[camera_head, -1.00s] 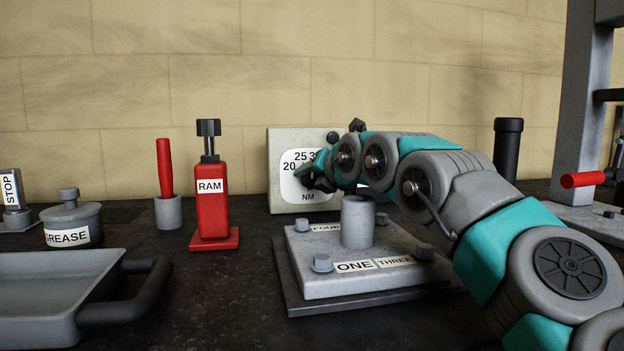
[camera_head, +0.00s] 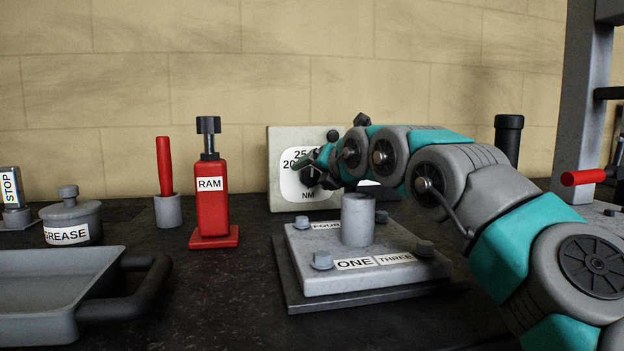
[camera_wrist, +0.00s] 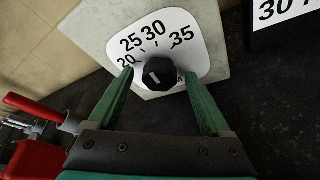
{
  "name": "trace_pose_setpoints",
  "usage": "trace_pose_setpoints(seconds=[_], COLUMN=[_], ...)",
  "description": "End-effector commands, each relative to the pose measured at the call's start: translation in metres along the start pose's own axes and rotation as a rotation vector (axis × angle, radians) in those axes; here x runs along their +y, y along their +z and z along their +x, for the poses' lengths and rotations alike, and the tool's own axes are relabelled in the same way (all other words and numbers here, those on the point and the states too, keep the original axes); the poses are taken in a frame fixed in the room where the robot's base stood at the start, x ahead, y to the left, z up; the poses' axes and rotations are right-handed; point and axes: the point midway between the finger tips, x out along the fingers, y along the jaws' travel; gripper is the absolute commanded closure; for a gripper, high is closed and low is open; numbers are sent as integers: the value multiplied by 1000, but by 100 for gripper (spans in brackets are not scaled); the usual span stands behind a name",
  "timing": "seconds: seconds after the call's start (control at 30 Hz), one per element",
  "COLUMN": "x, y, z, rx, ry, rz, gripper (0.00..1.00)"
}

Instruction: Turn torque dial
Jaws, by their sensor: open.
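The torque dial is a black knob (camera_wrist: 160,74) with a light pointer mark, on a white scale plate (camera_wrist: 193,52) numbered 20, 25, 30 and 35 in the wrist view. It sits on a pale upright panel (camera_head: 282,145) marked NM in the head view, partly covered by my arm. My gripper (camera_wrist: 158,80) is open, with one green finger on each side of the knob. I cannot tell whether either finger touches it. In the head view my gripper (camera_head: 318,172) is at the dial's face.
A grey plate with a hollow post (camera_head: 357,222) and several bolts stands below my arm. A red RAM bottle jack (camera_head: 209,200), a red-handled tool (camera_head: 165,168) in a cup, a GREASE pot (camera_head: 71,217) and a grey tray (camera_head: 55,290) are to the left. A dark cylinder (camera_head: 507,142) stands behind my arm.

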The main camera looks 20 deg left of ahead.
Motion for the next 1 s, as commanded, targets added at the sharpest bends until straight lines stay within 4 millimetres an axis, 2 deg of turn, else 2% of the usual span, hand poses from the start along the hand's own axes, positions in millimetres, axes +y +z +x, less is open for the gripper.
trace_pose_setpoints(seconds=[0.3, 0.4, 0.6, 0.87, 0.97, 1.0], x=[0, 0, 0, 0, -6, -13], y=[-1, -2, -2, -2, 6, 14], z=[-46, -55, -63, -63, -66, -70], rx=[-2, 0, 1, 0, -20, -41], ry=[3, 1, -2, -2, -18, -34], rz=[-2, -4, -3, -3, -21, -39], gripper=[17, 17, 17, 17, 17, 17])
